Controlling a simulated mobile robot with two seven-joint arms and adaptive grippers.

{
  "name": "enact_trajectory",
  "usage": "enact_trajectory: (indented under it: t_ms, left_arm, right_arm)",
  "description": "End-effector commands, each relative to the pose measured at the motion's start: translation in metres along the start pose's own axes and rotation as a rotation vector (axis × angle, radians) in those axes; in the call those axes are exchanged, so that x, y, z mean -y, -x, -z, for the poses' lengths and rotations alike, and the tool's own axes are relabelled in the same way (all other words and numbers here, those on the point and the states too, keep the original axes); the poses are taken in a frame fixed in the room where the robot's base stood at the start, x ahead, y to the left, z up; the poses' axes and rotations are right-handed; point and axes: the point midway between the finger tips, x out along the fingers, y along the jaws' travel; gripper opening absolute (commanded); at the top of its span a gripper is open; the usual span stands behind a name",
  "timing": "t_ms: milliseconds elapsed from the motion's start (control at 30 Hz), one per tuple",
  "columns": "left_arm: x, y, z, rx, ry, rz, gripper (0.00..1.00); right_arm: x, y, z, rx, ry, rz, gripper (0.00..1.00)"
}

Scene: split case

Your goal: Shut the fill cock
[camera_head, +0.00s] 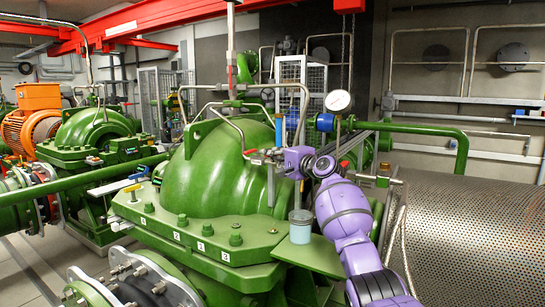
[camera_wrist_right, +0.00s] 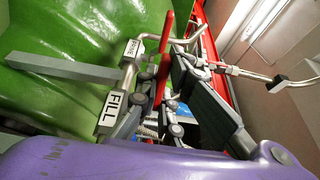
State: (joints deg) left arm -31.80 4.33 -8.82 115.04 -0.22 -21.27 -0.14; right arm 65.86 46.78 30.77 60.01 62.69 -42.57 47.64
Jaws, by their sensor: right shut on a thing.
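The green pump casing (camera_head: 222,175) fills the middle of the head view, with thin pipes and small valves at its right side. In the wrist view a white FILL label (camera_wrist_right: 115,111) sits on a pipe fitting beside a red lever (camera_wrist_right: 164,55). My right gripper (camera_head: 268,157) reaches in from the right beside the casing. In the wrist view its dark fingers (camera_wrist_right: 162,88) are shut on the red lever, one on each side. The cock body is partly hidden by the fingers and my purple wrist. My left gripper is in neither view.
A pressure gauge (camera_head: 338,100) stands just above my right wrist. A light-blue cup (camera_head: 301,228) stands on the green ledge below the gripper. A thick green pipe (camera_head: 425,131) crosses behind my arm. A perforated metal guard (camera_head: 468,235) fills the right side.

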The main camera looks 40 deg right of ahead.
Motion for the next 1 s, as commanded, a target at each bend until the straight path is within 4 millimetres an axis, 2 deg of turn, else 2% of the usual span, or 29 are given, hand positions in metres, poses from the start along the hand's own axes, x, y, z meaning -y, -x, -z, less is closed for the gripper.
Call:
enact_trajectory:
  t_ms: [67, 100, 167, 533, 1000]
  left_arm:
    - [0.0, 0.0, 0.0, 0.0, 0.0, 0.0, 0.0]
    - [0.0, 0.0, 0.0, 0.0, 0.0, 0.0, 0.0]
    - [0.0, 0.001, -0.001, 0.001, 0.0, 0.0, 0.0]
    - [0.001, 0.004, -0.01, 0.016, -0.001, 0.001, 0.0]
    - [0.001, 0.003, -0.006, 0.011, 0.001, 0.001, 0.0]
  right_arm:
    - [0.001, 0.0, -0.001, 0.001, 0.001, 0.001, 0.0]
    - [0.001, 0.0, -0.001, 0.001, 0.001, 0.002, 0.11]
    - [0.001, 0.0, -0.001, 0.0, 0.001, 0.002, 0.16]
    - [0.0, 0.004, 0.0, 0.0, 0.001, 0.001, 0.16]
    - [-0.001, 0.067, -0.001, 0.0, 0.002, 0.0, 0.16]
